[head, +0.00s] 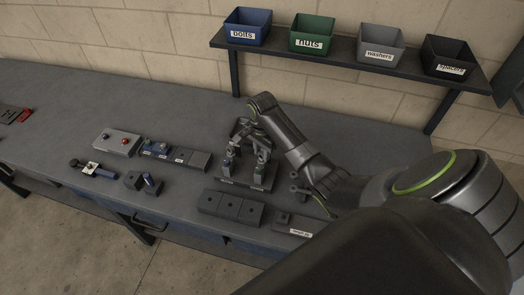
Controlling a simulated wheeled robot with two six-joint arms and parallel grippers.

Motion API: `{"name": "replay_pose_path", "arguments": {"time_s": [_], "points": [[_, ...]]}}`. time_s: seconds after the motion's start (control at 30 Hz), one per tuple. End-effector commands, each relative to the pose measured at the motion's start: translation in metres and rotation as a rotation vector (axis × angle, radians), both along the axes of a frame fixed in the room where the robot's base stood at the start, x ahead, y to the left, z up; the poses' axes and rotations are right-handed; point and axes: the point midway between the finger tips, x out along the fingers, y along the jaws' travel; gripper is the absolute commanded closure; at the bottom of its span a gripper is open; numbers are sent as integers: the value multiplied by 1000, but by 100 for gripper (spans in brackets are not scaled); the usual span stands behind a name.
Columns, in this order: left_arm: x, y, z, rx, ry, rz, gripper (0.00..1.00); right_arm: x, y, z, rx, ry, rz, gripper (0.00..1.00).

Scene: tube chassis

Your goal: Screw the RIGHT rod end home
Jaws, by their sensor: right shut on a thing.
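A dark fixture plate (240,184) lies on the bench with two short upright pieces on it, a left one (228,165) and a right one (261,170). My right gripper (258,150) reaches down over the fixture from behind and is shut at the top of the right upright piece. The rod end there is small and mostly hidden by the fingers, and how deep its thread sits cannot be told. My left gripper is not in view.
Grey trays with small parts (117,143) and a dark strip (185,158) lie left of the fixture. A dark block with holes (230,208) and a labelled plate (296,227) lie in front. A shelf (345,51) with labelled bins stands behind. The bench's left part is mostly clear.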

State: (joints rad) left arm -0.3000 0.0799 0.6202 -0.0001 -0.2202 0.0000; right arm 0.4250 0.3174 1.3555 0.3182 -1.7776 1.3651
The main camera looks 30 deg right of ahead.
Motion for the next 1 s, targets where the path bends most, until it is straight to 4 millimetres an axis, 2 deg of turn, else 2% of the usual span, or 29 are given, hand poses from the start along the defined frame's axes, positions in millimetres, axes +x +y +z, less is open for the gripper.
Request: {"name": "replay_pose_path", "arguments": {"time_s": [0.23, 0.6, 0.93, 0.97, 1.0], "points": [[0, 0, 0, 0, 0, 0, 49, -1, 0, -1, 1, 3, -42, 100], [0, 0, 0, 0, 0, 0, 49, -1, 0, -2, 0, 3, -407, 100], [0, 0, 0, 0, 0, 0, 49, -1, 0, -2, 0, 3, -449, 100], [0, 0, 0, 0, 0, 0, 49, -1, 0, -2, 0, 3, -449, 70], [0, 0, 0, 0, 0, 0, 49, -1, 0, -2, 0, 3, -448, 65]]}}
